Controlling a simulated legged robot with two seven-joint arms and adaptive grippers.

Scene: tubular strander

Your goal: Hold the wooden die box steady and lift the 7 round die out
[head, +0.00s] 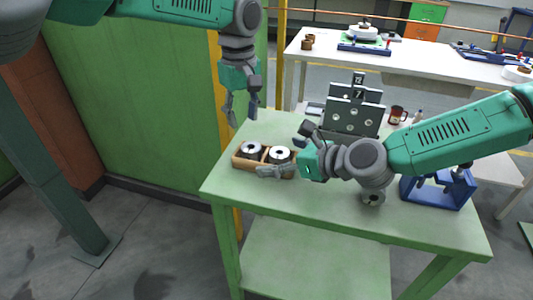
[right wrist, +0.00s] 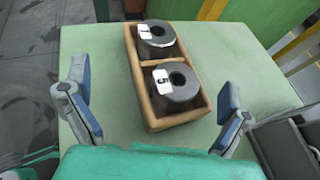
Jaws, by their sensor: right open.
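The wooden die box (head: 243,164) stands on the green table, with a round die in each compartment. The left die (head: 251,149) is the far one in the right wrist view (right wrist: 156,38); its tag is hard to read. The right die (head: 280,155) is the near one in the right wrist view (right wrist: 175,84); its tag looks like a 5. My left gripper (head: 240,108) hangs open and empty above and behind the box. My right gripper (head: 289,153) is open at the box's right end; its fingers in the right wrist view (right wrist: 158,112) stand either side, apart from the box.
A grey die stand (head: 355,119) with holes and tags 12 and 7 stands behind the box. A loose round die (head: 373,197) lies near the table's front edge. The table's front left is clear.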

